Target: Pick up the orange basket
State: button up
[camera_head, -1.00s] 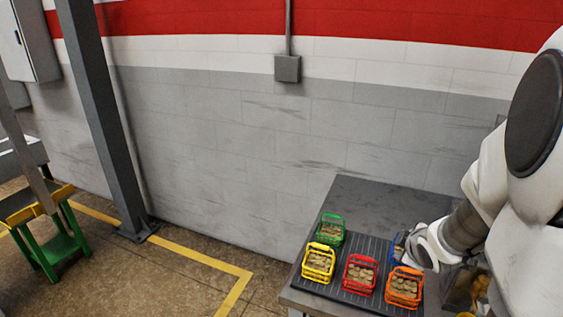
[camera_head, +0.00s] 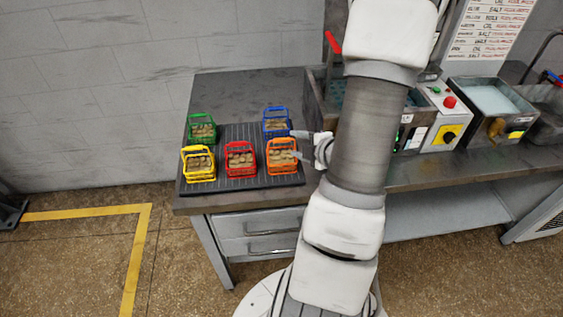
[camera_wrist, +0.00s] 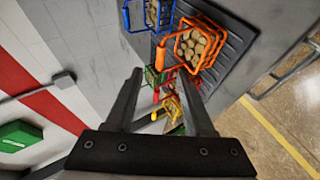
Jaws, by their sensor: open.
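The orange basket (camera_head: 281,157) stands upright on the front right of a dark ribbed mat, holding round tan pieces. My gripper (camera_head: 297,146) is open and empty, just right of the basket at about the height of its handle. In the wrist view the orange basket (camera_wrist: 203,52) is at the upper middle, and its handle reaches toward the space ahead of my open fingers (camera_wrist: 160,74). I cannot tell whether the handle is between the fingertips.
The blue basket (camera_head: 276,122) stands behind the orange one, and the red basket (camera_head: 240,158) to its left. Yellow (camera_head: 198,163) and green (camera_head: 202,129) baskets are further left on the mat (camera_head: 232,184). A metal tank (camera_head: 325,105) and control box (camera_head: 444,112) are to the right.

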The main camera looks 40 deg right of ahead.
aim_at(282, 140)
jog(key=x, duration=0.7)
jog(key=shift+w+p, duration=0.1)
jog(key=shift+p, duration=0.2)
jog(key=shift+p+x, duration=0.65)
jog(key=shift+x, duration=2)
jog(key=shift+a, duration=0.25)
grip_shut()
